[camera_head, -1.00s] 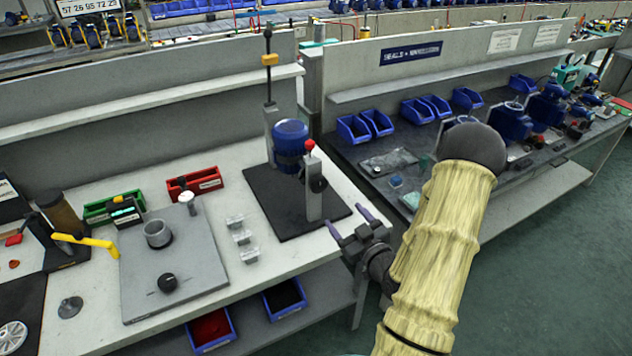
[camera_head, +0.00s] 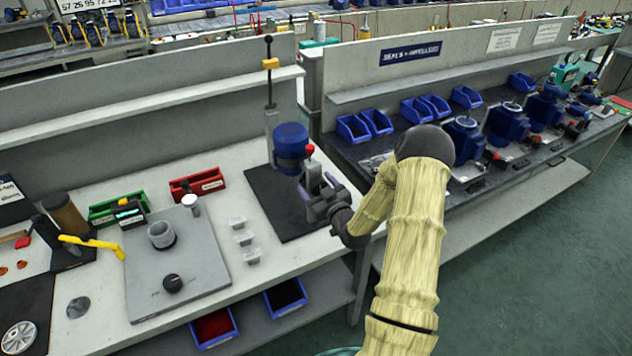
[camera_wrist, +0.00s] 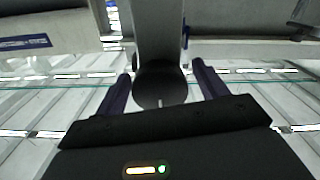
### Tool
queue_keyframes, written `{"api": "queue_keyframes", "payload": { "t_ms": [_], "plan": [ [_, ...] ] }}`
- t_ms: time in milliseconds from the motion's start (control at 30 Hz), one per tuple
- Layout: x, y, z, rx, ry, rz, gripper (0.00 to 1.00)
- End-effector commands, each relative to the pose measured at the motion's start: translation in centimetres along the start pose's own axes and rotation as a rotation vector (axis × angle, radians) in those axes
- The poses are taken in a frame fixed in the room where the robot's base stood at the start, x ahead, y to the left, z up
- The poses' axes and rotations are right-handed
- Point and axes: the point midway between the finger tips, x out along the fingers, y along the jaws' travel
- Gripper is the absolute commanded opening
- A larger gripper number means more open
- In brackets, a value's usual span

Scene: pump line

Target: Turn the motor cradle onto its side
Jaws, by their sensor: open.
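The motor cradle holds a blue motor (camera_head: 291,142) above a black mat (camera_head: 266,200) on the pale bench. A tall grey post stands behind it, and a shorter grey post (camera_head: 312,172) with a red knob (camera_head: 309,151) stands in front. My gripper (camera_head: 318,184) is at this front post, its fingers hiding the lower part. In the wrist view, my open fingers (camera_wrist: 161,73) lie on either side of a dark round knob (camera_wrist: 158,88) on a grey upright. I cannot tell whether they touch it.
Left of the mat are small grey blocks (camera_head: 243,238), a grey plate (camera_head: 205,270) with a cup and black knob, and red (camera_head: 205,185) and green bins. A second bench with blue motors (camera_head: 505,122) stands at the right. The aisle floor (camera_head: 530,270) is clear.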

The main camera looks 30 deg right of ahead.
Motion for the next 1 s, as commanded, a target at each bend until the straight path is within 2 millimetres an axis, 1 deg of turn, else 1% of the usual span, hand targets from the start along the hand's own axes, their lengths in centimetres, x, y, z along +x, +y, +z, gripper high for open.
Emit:
{"api": "queue_keyframes", "payload": {
  "t_ms": [100,367,400,467,600,667,700,867,1000],
  "plan": [
    [0.7,0.0,0.0,0.001,-0.001,0.000,0.72],
    [0.8,0.0,0.1,0.001,-0.001,0.000,0.72],
    [0.8,0.0,0.1,0.001,-0.001,0.000,0.64],
    [0.8,0.0,0.1,0.001,-0.001,0.000,0.52],
    [0.8,0.0,0.1,0.001,-0.001,0.000,0.25],
    [0.7,0.0,0.1,0.001,-0.001,0.000,0.13],
    [0.7,0.0,0.1,0.001,-0.001,0.000,0.09],
    [0.8,-0.3,0.0,0.008,0.000,-0.005,0.09],
    [1.1,-1.3,-0.1,0.037,0.003,-0.020,0.09]
  ]
}}
